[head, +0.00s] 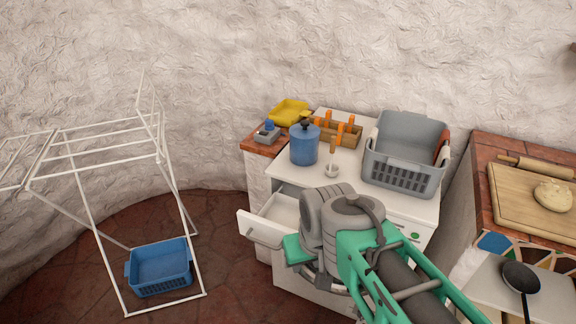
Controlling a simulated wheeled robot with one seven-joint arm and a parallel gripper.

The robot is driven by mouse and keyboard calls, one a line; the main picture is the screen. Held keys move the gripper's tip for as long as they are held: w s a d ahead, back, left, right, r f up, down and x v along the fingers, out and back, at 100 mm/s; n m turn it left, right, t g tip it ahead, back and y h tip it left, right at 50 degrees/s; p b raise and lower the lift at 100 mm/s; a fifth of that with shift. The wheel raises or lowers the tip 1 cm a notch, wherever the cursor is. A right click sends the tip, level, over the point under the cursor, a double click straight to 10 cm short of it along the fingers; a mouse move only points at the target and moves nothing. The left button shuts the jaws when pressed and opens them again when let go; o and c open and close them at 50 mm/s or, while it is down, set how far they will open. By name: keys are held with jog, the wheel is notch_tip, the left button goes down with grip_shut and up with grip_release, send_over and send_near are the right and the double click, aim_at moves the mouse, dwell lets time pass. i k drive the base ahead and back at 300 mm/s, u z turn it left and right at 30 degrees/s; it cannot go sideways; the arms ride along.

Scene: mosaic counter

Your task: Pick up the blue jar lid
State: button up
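The blue jar (304,150) stands upright on the white cabinet top, towards its left back. Its blue lid (305,130) sits on top of it and carries a small dark knob. My green and grey arm reaches in from the lower right, with its joints in front of the cabinet. Nothing is seen touching the lid.
A drawer (265,235) is pulled open below. A white drying rack (95,155) and blue basket (160,267) stand left.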

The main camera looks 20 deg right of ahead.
aim_at(304, 131)
jog(key=k, duration=0.6)
jog(key=u, duration=0.6)
jog(key=i, duration=0.5)
jog(key=u, duration=0.7)
jog(key=i, duration=0.8)
jog(key=z, duration=0.75)
jog(key=i, duration=0.75)
jog(key=z, duration=0.75)
